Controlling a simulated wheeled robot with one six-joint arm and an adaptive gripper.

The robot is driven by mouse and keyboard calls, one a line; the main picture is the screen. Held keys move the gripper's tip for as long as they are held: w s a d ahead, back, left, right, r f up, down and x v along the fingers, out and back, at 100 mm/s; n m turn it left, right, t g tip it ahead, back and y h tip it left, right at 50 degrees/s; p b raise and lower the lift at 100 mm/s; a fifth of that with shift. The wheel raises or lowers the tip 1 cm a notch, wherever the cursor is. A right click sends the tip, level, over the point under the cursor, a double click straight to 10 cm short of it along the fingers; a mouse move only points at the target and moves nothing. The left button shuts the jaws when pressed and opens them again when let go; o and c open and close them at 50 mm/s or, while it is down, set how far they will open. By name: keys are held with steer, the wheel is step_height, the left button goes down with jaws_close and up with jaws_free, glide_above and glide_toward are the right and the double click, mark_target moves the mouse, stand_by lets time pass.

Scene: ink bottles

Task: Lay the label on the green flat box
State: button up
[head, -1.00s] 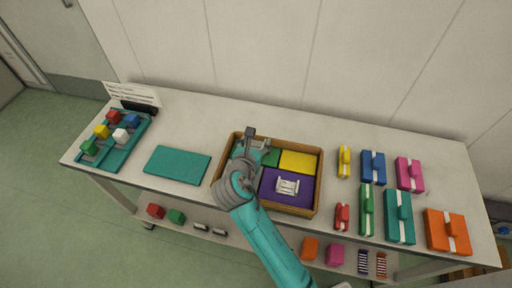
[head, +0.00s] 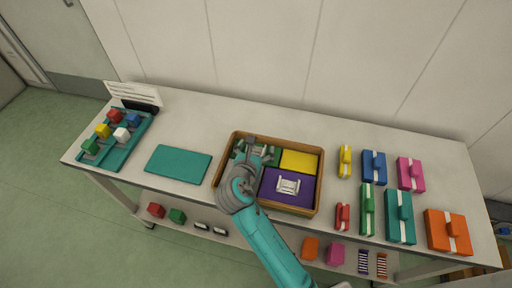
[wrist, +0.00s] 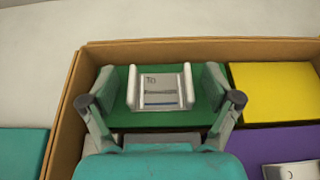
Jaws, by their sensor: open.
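The label (wrist: 160,91) is a pale plate with "To" printed on it and raised white edges at its two sides. In the wrist view it appears to lie flat on the green flat box (wrist: 122,112), inside the brown tray. My gripper (wrist: 160,88) is open, with one finger on each side of the label and a gap to each edge. In the head view my gripper (head: 254,152) is over the tray's left part and hides most of the green box (head: 273,160) and the label.
The brown tray (head: 321,190) also holds a yellow box (head: 299,161) and a purple box (head: 272,194) with a similar label (head: 288,185) on it. A teal mat (head: 178,164) lies left of the tray. Several coloured boxes stand to the right.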

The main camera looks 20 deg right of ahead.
steer(key=shift+r, duration=0.15)
steer(key=v, duration=1.2)
